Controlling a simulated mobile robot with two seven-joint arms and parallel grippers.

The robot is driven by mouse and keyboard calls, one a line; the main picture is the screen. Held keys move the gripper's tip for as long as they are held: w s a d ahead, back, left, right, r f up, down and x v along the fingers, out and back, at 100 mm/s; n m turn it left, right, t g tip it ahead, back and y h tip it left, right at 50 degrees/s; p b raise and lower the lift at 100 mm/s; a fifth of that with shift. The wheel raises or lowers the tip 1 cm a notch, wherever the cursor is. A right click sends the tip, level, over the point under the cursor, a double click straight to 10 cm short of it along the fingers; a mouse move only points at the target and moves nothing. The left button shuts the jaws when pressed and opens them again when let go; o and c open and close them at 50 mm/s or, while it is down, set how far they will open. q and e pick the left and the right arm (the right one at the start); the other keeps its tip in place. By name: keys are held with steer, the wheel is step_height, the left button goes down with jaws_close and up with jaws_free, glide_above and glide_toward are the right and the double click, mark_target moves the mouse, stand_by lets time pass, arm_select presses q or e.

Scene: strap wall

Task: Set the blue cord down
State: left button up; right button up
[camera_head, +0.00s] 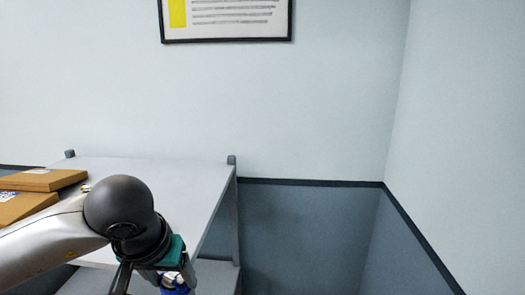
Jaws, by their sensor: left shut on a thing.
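My left gripper (150,278) is at the lower left of the head view, at the bottom edge of the picture. It is in front of the near right part of the white table top. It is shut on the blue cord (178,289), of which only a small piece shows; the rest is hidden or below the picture. My right gripper is not in view.
A white table (190,190) with grey posts stands at the left, with a lower shelf (215,272) beneath its top. Flat cardboard boxes (42,180) lie at its left end. A framed notice (228,18) hangs on the wall. The corner to the right is clear.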

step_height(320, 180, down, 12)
steer(key=b, duration=1.1)
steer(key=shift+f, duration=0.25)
